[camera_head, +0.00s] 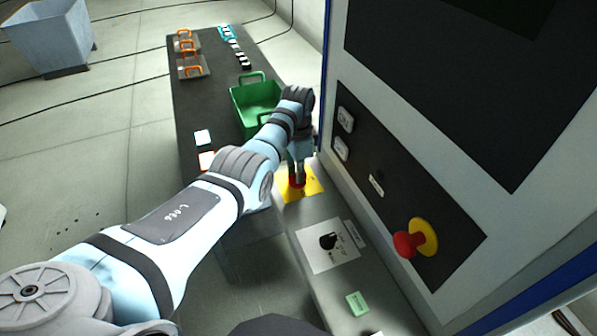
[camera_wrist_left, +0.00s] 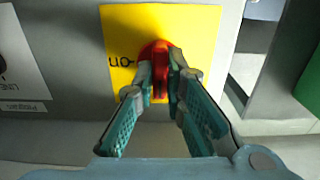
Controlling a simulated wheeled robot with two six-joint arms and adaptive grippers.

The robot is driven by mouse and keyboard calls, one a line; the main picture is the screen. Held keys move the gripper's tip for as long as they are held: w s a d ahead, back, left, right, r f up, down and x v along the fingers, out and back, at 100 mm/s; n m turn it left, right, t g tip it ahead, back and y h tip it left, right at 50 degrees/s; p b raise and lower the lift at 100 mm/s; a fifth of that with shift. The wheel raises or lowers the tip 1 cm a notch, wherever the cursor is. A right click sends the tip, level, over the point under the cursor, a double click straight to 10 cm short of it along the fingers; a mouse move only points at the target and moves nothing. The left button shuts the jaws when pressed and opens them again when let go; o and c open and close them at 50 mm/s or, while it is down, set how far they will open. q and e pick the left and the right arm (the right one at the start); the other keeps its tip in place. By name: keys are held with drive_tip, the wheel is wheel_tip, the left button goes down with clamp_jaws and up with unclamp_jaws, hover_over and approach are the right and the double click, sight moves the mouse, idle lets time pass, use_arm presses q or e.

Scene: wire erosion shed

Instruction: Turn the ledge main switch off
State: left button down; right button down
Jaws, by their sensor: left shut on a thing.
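The main switch is a red rotary knob (camera_head: 296,184) on a yellow plate (camera_head: 314,187) on the grey ledge (camera_head: 285,237). In the left wrist view the red knob (camera_wrist_left: 152,49) sits on the yellow plate (camera_wrist_left: 196,22), with an "ON" mark beside it, upside down in this view. My left gripper (camera_head: 298,170) reaches down onto the knob. In the left wrist view its fingertips (camera_wrist_left: 161,84) are closed on the red handle, one on each side. The fingers hide part of the knob. My right gripper is in neither view.
A black selector knob (camera_head: 328,241) on a white plate and a green block (camera_head: 357,303) are nearer on the ledge. A red emergency button (camera_head: 405,244) sticks out from the cabinet panel. A green basket (camera_head: 243,100) stands on the dark bench (camera_head: 213,98) beyond my arm.

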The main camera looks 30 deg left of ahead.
use_arm(q)
drive_tip(key=shift+s+f, duration=0.1)
drive_tip(key=c, duration=1.7)
unclamp_jaws()
drive_tip(key=shift+o, duration=0.2)
drive_tip(key=shift+r, duration=0.2)
wheel_tip(320, 180, up, 12)
drive_tip(key=shift+f, duration=0.15)
